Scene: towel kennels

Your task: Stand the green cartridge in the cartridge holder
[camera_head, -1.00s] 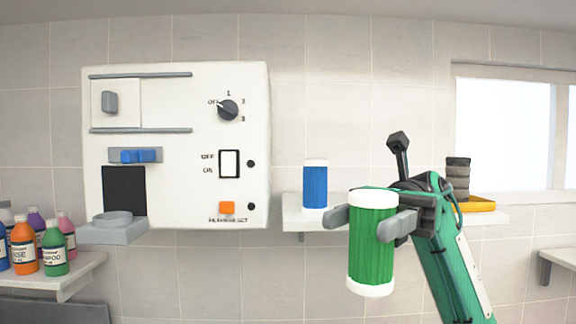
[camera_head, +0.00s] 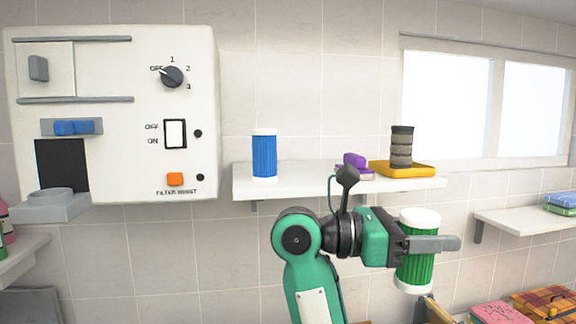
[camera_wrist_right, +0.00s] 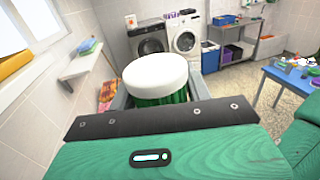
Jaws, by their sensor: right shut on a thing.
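The green cartridge (camera_head: 415,270), ribbed with white end caps, is in my right gripper (camera_head: 432,244), whose fingers are shut on its sides. In the right wrist view the cartridge's white cap (camera_wrist_right: 155,72) shows between the two grey fingers (camera_wrist_right: 157,92). A grey ledge with a round raised ring (camera_head: 50,200) juts from the white wall machine, below a dark opening; I cannot tell whether it is the cartridge holder. My left gripper is out of view.
A blue cartridge (camera_head: 264,155) stands on the white wall shelf (camera_head: 310,178). The white machine (camera_head: 120,120) fills the left. Folded cloths (camera_head: 540,300) lie lower right.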

